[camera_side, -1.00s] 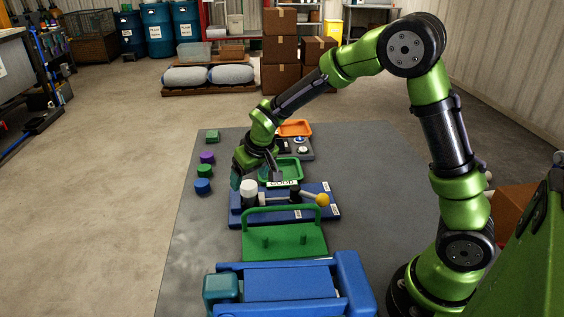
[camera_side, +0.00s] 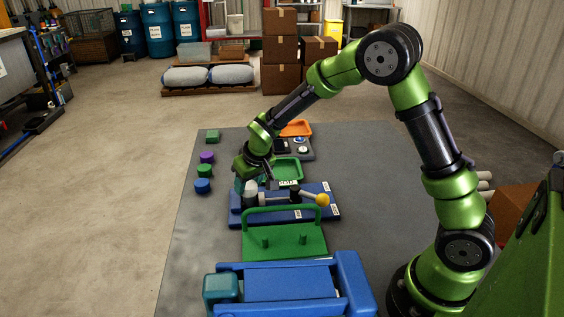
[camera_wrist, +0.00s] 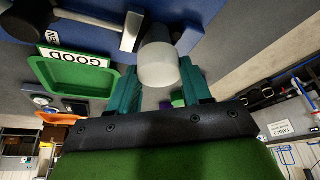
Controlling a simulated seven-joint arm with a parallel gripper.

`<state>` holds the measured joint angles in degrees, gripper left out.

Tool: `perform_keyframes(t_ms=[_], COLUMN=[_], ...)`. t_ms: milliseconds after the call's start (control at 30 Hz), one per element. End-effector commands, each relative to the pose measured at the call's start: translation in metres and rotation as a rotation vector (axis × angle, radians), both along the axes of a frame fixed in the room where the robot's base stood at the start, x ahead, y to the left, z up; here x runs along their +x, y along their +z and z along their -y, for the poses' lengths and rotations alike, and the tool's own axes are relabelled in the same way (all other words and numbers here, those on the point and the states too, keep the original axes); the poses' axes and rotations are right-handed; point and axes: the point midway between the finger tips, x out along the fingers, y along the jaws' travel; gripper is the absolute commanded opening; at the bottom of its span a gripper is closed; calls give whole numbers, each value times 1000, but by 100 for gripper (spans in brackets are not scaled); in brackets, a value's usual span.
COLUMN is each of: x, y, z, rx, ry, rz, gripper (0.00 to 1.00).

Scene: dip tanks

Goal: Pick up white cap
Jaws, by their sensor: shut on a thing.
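The white cap (camera_side: 250,187) is at the left end of the blue base plate (camera_side: 318,210). It shows as a pale cylinder in the wrist view (camera_wrist: 158,68), between the two teal fingers. My gripper (camera_side: 251,180) is low over the plate and shut on the white cap, with one finger on each side of it. In the wrist view my gripper (camera_wrist: 157,82) hides part of the cap's sides. A greyer part sits at the cap's far end, against the blue plate; whether the cap is still seated cannot be told.
A lever with a yellow ball (camera_side: 322,199) lies beside the cap on the plate. A green handled fixture (camera_side: 285,242) stands in front. A green tray (camera_side: 289,164) marked GOOD and an orange tray (camera_side: 296,127) lie behind. Coloured caps, including a blue one (camera_side: 203,186), stand left.

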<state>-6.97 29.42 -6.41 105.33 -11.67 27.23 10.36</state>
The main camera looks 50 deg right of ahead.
Motion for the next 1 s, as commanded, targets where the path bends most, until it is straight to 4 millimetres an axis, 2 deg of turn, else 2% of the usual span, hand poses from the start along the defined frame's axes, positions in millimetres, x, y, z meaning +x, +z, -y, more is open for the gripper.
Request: perform_keyframes(t_ms=[267,533,667,1000], x=[0,1,-26,-116], y=[5,38,39,47], z=[0,0,-1,-1], rx=[0,0,0,2], ry=[0,-1,2,3], rz=[1,4,0,2], gripper=[20,20,20,20])
